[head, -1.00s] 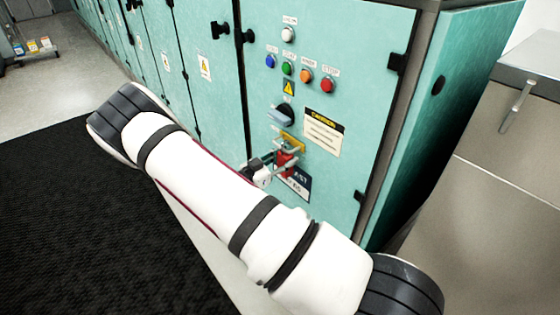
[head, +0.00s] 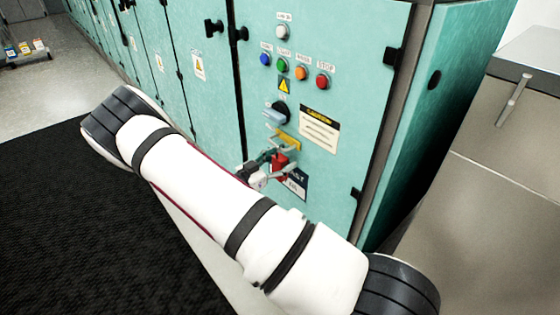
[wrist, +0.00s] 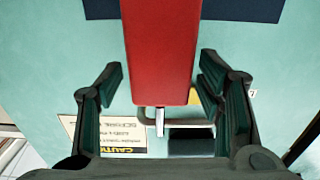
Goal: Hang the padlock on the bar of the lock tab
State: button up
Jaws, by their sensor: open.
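The red padlock (head: 279,166) is just below the yellow lock tab (head: 289,139) on the teal cabinet door. In the wrist view, the padlock (wrist: 160,45) lies between my spread fingers, with a visible gap on each side. Its grey shackle (wrist: 160,122) meets the grey bar (wrist: 190,116) of the tab, and the padlock appears to hang there. Whether the shackle fully encircles the bar is hard to see. My gripper (wrist: 160,80) is open and no finger visibly touches the padlock. In the head view, my gripper (head: 268,160) is at the padlock's left.
A rotary switch (head: 277,112) and several coloured buttons, including a red one (head: 322,81), sit above the tab. A caution label (head: 319,128) is at the right and a dark label (head: 297,184) below. A grey cabinet (head: 500,170) stands at the right.

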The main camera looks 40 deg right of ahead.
jog(key=a, duration=1.2)
jog(key=w+a+r+n+t+y, duration=0.4)
jog(key=w+a+r+t+y, duration=0.3)
jog(key=w+y, duration=0.35)
jog(key=s+a+r+n+t+y, duration=0.1)
jog(key=s+a+r+n+y, duration=0.35)
jog(key=a+r+y, duration=0.55)
jog(key=s+a+r+n+g+y, duration=0.1)
jog(key=s+a+r+n+g, duration=0.2)
jog(key=s, duration=0.7)
jog(key=s+a+r+n+g+y, duration=0.1)
jog(key=s+r+n, duration=0.4)
jog(key=s, duration=0.4)
jog(key=s+d+g+h, duration=0.2)
jog(key=s+d, duration=0.2)
jog(key=s, duration=0.7)
jog(key=s+d+g+h, duration=0.2)
jog(key=s+d, duration=0.2)
jog(key=s, duration=0.8)
notch_tip(320, 180, up, 29)
jog(key=n+t+p, duration=0.1)
jog(key=t+p, duration=0.2)
jog(key=p, duration=2.5)
jog(key=shift+d+r+t, duration=0.2)
jog(key=shift+d+t, duration=0.1)
jog(key=shift+d, duration=0.1)
